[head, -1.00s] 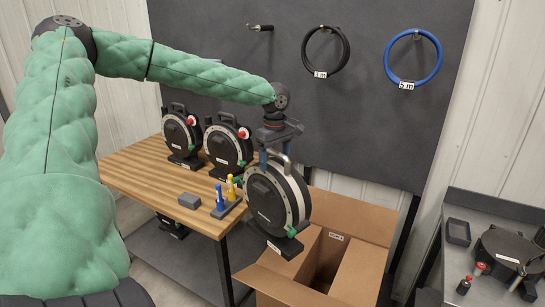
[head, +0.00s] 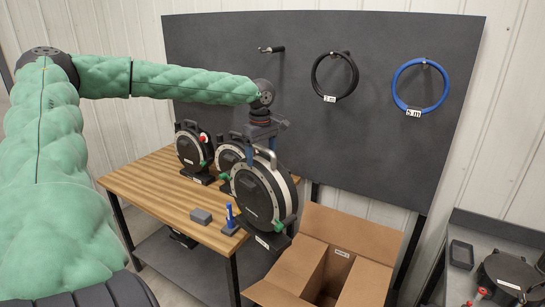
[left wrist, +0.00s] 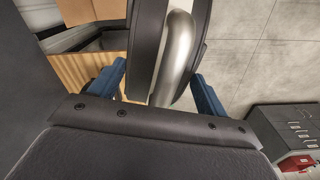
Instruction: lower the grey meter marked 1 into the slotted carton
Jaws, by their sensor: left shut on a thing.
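My left gripper (head: 262,152) is shut on the handle of a round grey-and-black meter (head: 262,198). The meter hangs upright on its dark foot, in the air by the table's right edge. Any number on it is too small to read. In the left wrist view the silver handle (left wrist: 176,60) runs between the blue fingers of the gripper (left wrist: 160,88). The open carton (head: 368,234), with dividers forming slots, stands to the right of and below the meter. The meter is apart from the carton and not over its opening. My right gripper is not in view.
On the wooden table (head: 150,185) stand two other meters (head: 190,148), one partly hidden, a grey block (head: 201,216) and a blue peg (head: 230,213). A dark board (head: 300,130) with hung cables is behind. A grey bench (head: 490,235) is at right.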

